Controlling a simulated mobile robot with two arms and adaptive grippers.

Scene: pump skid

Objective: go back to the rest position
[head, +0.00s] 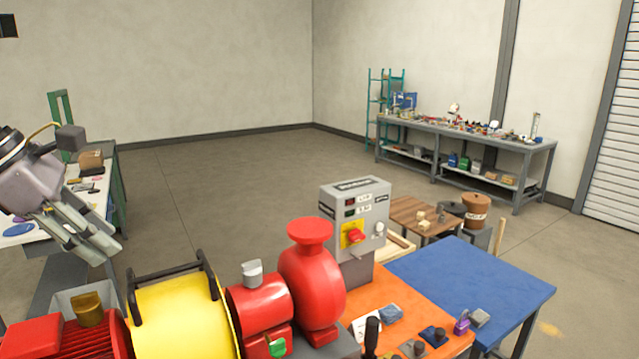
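My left gripper (108,250) hangs at the left edge of the head view, with its grey fingers pointing down and to the right. It is above the left end of the pump skid and apart from it, in front of a white-topped bench. Its fingers lie near each other in the picture, and I cannot tell whether they are open or shut. No object shows between them. My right gripper is not in view.
The red pump (312,280), yellow guard (185,312) and grey control box (355,215) fill the near foreground. A blue table (470,280) adjoins at right. A wooden table (405,212) stands behind. A long workbench (470,138) lines the far wall. The middle floor is clear.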

